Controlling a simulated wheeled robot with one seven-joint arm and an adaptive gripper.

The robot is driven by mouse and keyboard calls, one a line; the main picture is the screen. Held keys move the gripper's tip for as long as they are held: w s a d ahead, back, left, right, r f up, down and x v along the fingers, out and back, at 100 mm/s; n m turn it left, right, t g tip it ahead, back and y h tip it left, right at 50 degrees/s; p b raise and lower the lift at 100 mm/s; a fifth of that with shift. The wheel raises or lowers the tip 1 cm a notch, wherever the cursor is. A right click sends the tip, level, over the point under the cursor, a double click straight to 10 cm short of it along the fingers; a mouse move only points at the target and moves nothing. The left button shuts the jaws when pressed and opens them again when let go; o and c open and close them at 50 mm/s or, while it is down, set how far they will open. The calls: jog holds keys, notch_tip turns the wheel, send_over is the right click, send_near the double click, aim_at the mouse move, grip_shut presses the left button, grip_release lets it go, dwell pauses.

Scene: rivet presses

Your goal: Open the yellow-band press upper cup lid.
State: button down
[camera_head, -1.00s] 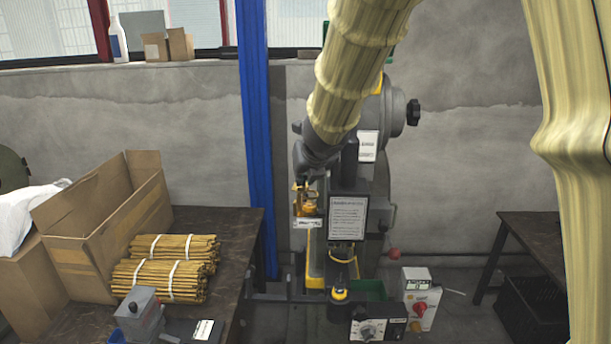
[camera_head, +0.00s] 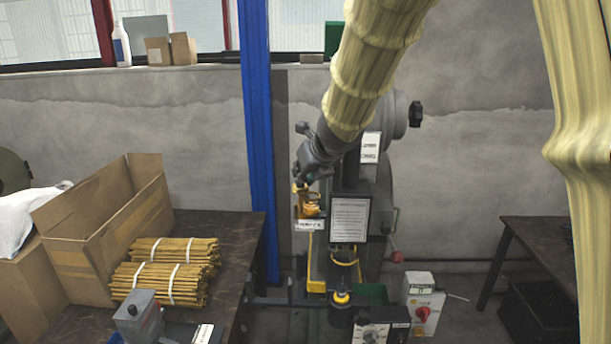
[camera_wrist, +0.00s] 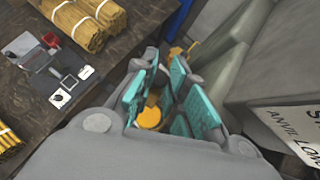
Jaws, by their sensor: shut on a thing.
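The grey press (camera_head: 352,180) stands against the wall, with a framed notice on its front. Its upper cup (camera_head: 308,208), orange-yellow, sits at the press's left side above a small white label. My gripper (camera_head: 308,182) is right above this cup, at its lid. In the wrist view, my gripper (camera_wrist: 165,97) has teal pads around a small gap, and a round orange-yellow piece (camera_wrist: 149,117) shows between them. It is shut on the cup lid, but the fingers hide much of the contact. The lid's exact angle cannot be told.
A lower yellow-topped cup (camera_head: 341,297) and a control box with a red knob (camera_head: 422,314) are below. A blue post (camera_head: 258,140) stands close at left. The left table (camera_head: 236,235) holds bundled rods (camera_head: 165,280) and a cardboard box (camera_head: 105,225).

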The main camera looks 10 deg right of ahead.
jog(key=shift+r, duration=0.1)
jog(key=c, duration=1.4)
grip_release()
jog(key=shift+s+d+m+h+p, duration=0.1)
jog(key=shift+m+h+p, duration=0.3)
jog(key=shift+m+p, duration=0.15)
jog(key=shift+s+d+m+h+p, duration=0.1)
jog(key=shift+m+h+p, duration=0.4)
jog(key=shift+m+h, duration=0.25)
jog(key=shift+s+d+m+h+p, duration=0.15)
jog(key=shift+m+h+p, duration=0.1)
jog(key=shift+m+p, duration=0.15)
jog(key=shift+m, duration=0.3)
